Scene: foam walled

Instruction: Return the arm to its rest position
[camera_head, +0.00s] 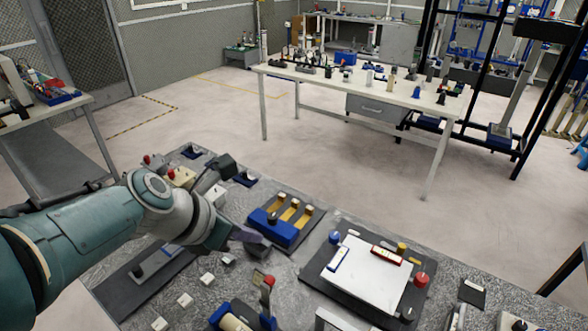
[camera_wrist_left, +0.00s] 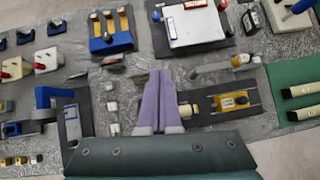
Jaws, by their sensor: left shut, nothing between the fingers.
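My left arm (camera_head: 90,235) reaches in from the left over the grey speckled worktable (camera_head: 450,262). In the left wrist view the two purple-grey fingers (camera_wrist_left: 161,100) lie together, shut and empty. Whether the fingertips touch anything below cannot be told. My right gripper is in neither view.
A black board with a white plate (camera_head: 365,275) lies right of the gripper. A red-topped lever (camera_head: 268,283) stands close in front. Small white blocks (camera_head: 185,299) lie nearby. A second table (camera_head: 350,82) stands farther back, with open floor (camera_head: 210,115) between.

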